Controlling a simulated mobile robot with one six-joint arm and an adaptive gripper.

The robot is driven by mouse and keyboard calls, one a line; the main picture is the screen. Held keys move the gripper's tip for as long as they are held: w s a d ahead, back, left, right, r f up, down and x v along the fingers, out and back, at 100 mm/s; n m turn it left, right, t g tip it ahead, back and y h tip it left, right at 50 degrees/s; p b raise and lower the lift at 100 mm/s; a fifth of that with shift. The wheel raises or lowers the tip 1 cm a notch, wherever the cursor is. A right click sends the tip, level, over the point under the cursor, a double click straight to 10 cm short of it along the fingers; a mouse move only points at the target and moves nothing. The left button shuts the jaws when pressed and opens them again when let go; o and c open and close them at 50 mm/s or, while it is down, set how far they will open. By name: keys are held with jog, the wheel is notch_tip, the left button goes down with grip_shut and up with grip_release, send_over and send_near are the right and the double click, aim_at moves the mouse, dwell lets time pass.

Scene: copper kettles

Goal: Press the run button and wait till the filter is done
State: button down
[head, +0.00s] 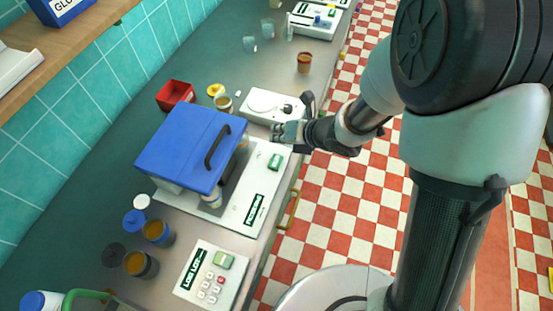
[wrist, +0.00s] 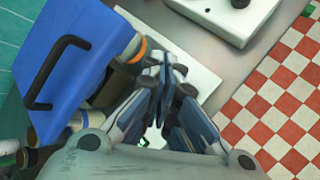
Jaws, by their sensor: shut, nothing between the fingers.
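A white machine (head: 236,220) with a blue lid (head: 185,145) and a black handle stands on the counter in the head view. A small green panel (head: 275,161) sits near its far right corner; I cannot tell whether it is the run button. Jars show partly under the lid's edge. My gripper (head: 279,132) is shut and empty, over the machine's far end. In the wrist view the closed fingertips (wrist: 166,68) are beside the blue lid (wrist: 75,55) and over the white base (wrist: 202,84); contact cannot be told.
A white device with a dark knob (head: 270,105) stands just beyond the gripper. A keypad unit (head: 210,275) is at the near end. Open jars (head: 140,265), a red bin (head: 175,95) and a yellow-topped cup (head: 216,90) stand on the left. The checkered floor lies right.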

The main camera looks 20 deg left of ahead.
jog(key=b, duration=0.6)
send_over(279, 159)
notch_tip(279, 159, down, 8)
jog(key=shift+s+f, duration=0.1)
jog(key=shift+f+b, duration=0.3)
jog(key=shift+b, duration=0.05)
jog(key=shift+f, duration=0.1)
dwell(0.8)
jog(key=shift+f+b, duration=0.3)
jog(key=shift+b, duration=0.35)
jog(key=shift+f+b, duration=0.45)
jog(key=shift+b, duration=0.15)
dwell(0.4)
dwell(0.3)
jog(key=shift+r+p, duration=0.55)
jog(key=shift+r, duration=0.35)
jog(key=shift+r, duration=0.1)
